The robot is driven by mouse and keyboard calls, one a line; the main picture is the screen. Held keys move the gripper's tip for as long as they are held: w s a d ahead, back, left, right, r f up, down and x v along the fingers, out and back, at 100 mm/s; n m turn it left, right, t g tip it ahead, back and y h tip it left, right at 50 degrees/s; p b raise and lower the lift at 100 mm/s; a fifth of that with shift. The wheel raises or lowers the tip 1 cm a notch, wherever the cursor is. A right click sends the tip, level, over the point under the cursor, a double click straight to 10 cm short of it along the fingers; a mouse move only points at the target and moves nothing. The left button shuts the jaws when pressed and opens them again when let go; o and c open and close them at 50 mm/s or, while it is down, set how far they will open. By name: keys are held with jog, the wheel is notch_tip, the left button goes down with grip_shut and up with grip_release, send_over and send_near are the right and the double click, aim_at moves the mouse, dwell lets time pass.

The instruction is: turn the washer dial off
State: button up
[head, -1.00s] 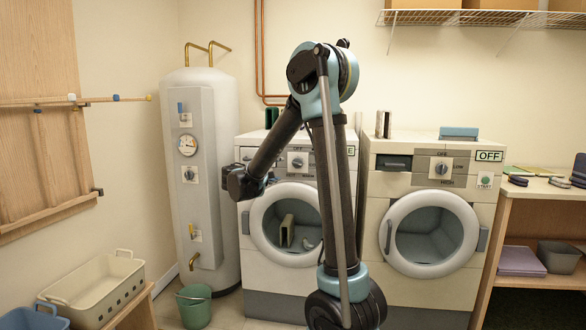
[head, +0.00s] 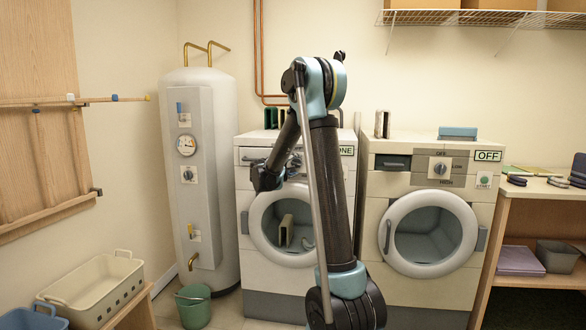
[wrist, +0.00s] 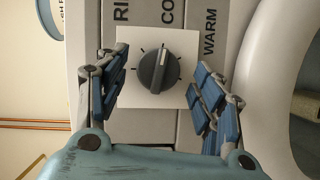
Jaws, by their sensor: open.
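The washer (head: 262,270) is the left of two front-loading machines in the head view. Its dial is largely covered by my arm there. In the wrist view the dial (wrist: 154,71) is a dark grey round knob with a raised grip on a white square plate. A light mark on the grip points to the top of the picture, toward the partly cut-off word "CO". "RI" and "WARM" stand on either side. My gripper (wrist: 160,88) is open, with one blue-padded finger on each side of the dial, apart from it. My gripper also shows in the head view (head: 265,178).
A second machine (head: 412,275) with an "OFF" display and its own dial (head: 439,168) stands to the right. A white tank (head: 212,240) stands left of the washer, with a green bucket (head: 193,308) in front. The washer's round door (head: 262,240) is below its panel.

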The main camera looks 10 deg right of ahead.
jog(key=shift+w+d, duration=0.1)
jog(key=shift+c, duration=0.5)
jog(key=c, duration=1)
jog(key=n, duration=0.1)
jog(key=n+t, duration=0.1)
jog(key=n, duration=0.1)
jog(key=n+h, duration=0.1)
jog(key=shift+f, duration=0.3)
jog(key=n+t, duration=0.1)
jog(key=n, duration=0.2)
jog(key=n+t, duration=0.1)
jog(key=n, duration=0.2)
jog(key=shift+d+f+t, duration=0.2)
jog(key=shift+t, duration=0.1)
jog(key=n+t+y, duration=0.1)
jog(key=n, duration=0.2)
jog(key=n+t+y, duration=0.1)
jog(key=n+t, duration=0.1)
jog(key=n, duration=0.2)
jog(key=shift+s+d+f+n, duration=0.1)
jog(key=shift+s+d+n, duration=0.1)
jog(key=shift+n, duration=0.1)
jog(key=n+y, duration=0.1)
jog(key=n, duration=0.2)
jog(key=n+t+y, duration=0.1)
jog(key=n, duration=0.2)
jog(key=shift+d+y, duration=0.1)
jog(key=shift+y, duration=0.3)
jog(key=shift+n+t, duration=0.3)
jog(key=shift+n, duration=0.1)
